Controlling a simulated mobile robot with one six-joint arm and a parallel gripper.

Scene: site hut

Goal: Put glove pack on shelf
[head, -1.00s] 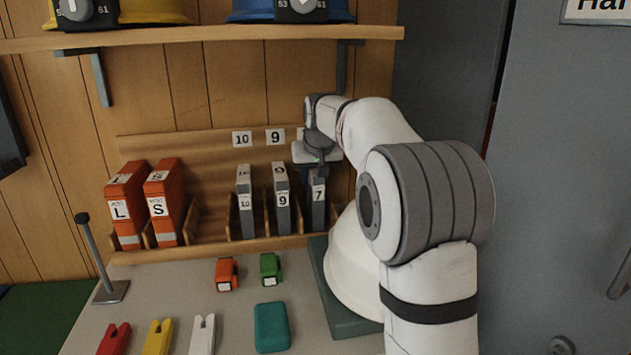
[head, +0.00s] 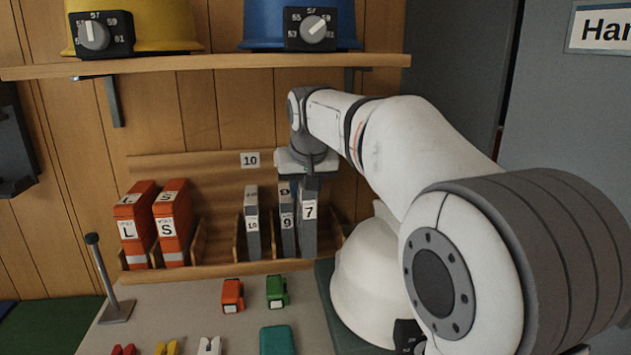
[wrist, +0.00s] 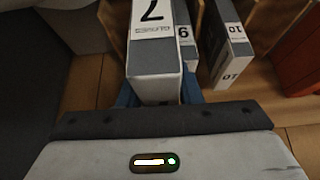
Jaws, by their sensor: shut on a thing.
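My gripper (head: 309,176) is shut on the grey glove pack marked 7 (head: 310,225), holding it upright by its top. In the wrist view the pack marked 7 (wrist: 153,50) sits between the blue fingers (wrist: 158,92). Two more grey packs stand in the rack to its left: one marked 9 (head: 287,222), partly covered by the held pack, and one marked 10 (head: 252,225). The held pack is in front of and close to the 9 pack; whether they touch I cannot tell. The wooden shelf rack (head: 215,272) has dividers and a card marked 10 (head: 250,160).
Orange packs marked L (head: 135,225) and S (head: 172,222) stand at the rack's left. A free slot lies between S and 10. An upper shelf (head: 220,66) carries helmets above my arm. A white helmet (head: 370,270), a post (head: 105,275) and small items occupy the bench.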

